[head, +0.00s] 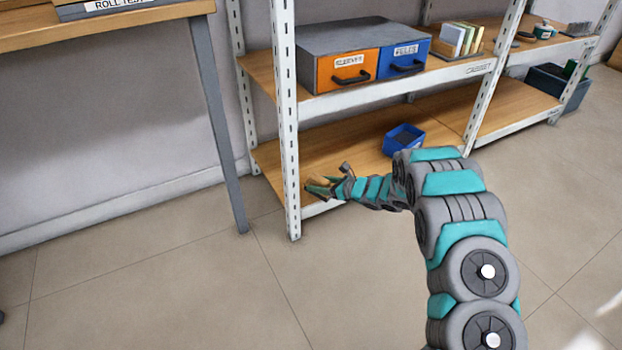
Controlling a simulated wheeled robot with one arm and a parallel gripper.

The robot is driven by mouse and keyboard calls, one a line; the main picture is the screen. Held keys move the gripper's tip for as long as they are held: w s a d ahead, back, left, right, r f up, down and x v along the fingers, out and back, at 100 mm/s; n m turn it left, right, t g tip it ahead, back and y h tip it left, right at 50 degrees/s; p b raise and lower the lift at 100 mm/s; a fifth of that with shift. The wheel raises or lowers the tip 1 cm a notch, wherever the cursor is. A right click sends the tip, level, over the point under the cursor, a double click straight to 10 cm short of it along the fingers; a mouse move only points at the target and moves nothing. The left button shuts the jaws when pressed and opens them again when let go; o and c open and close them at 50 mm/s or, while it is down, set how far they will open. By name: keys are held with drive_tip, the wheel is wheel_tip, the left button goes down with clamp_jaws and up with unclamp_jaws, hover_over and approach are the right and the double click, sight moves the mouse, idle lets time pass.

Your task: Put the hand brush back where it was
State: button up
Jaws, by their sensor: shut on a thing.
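My arm reaches forward to the bottom shelf (290,162) of the near rack. My gripper (330,183) is at the front left of that shelf, close to the white front upright. It is shut on a small tan and greenish thing, which I take to be the hand brush (316,187). The brush is small in the view and partly hidden by the jaws. I cannot tell whether it touches the shelf board.
A blue open bin (404,139) stands on the bottom shelf, right of my gripper. The shelf above holds a grey cabinet (350,45) with orange and blue drawers. A white upright (287,120) stands just left of my gripper. A table leg (220,125) is further left.

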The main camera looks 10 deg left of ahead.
drive_tip(key=w+a, duration=0.1)
drive_tip(key=w, duration=0.1)
drive_tip(key=w+a, duration=0.1)
drive_tip(key=w, duration=0.2)
drive_tip(key=w+a, duration=0.1)
drive_tip(key=w, duration=0.1)
drive_tip(key=shift+w+a+f, duration=0.2)
drive_tip(key=shift+a+f, duration=0.05)
drive_tip(key=shift+f, duration=1.9)
drive_tip(key=o, duration=1.5)
drive_tip(key=shift+c, duration=0.2)
drive_tip(key=shift+r, duration=0.1)
drive_tip(key=v, duration=1.2)
